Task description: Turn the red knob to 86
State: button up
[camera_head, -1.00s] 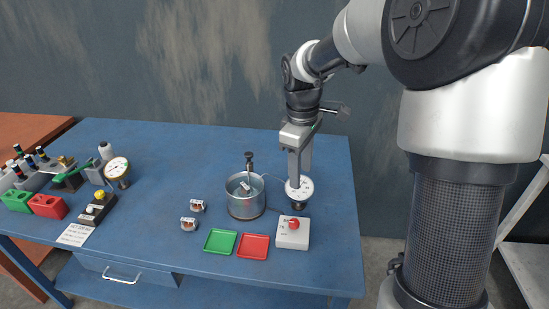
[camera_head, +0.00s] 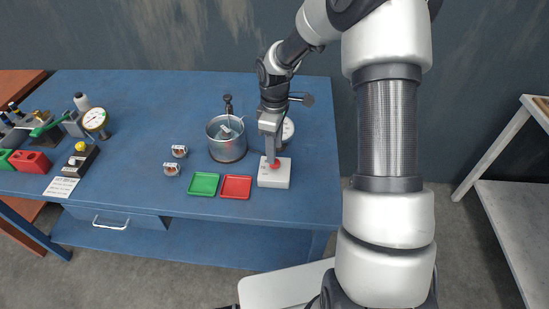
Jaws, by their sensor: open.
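The red knob (camera_head: 275,164) sits on top of a white box (camera_head: 274,179) near the front right of the blue table. My gripper (camera_head: 271,158) points down directly over the knob, with its fingertips at or just above it. The fingers partly hide the knob. I cannot tell whether they touch it. The gripper is open. The markings on the box are too small to read. A round white dial (camera_head: 289,129) stands behind the gripper and is partly hidden by it.
A metal pot (camera_head: 227,141) stands left of my gripper. A green tray (camera_head: 203,184) and a red tray (camera_head: 236,187) lie left of the white box. Two small labelled parts (camera_head: 179,151) lie farther left. A gauge (camera_head: 95,119) and other gear stand at the far left.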

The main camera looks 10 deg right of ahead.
notch_tip(320, 180, down, 5)
jog(key=shift+r, duration=0.1)
dwell(0.3)
jog(key=c, duration=1.1)
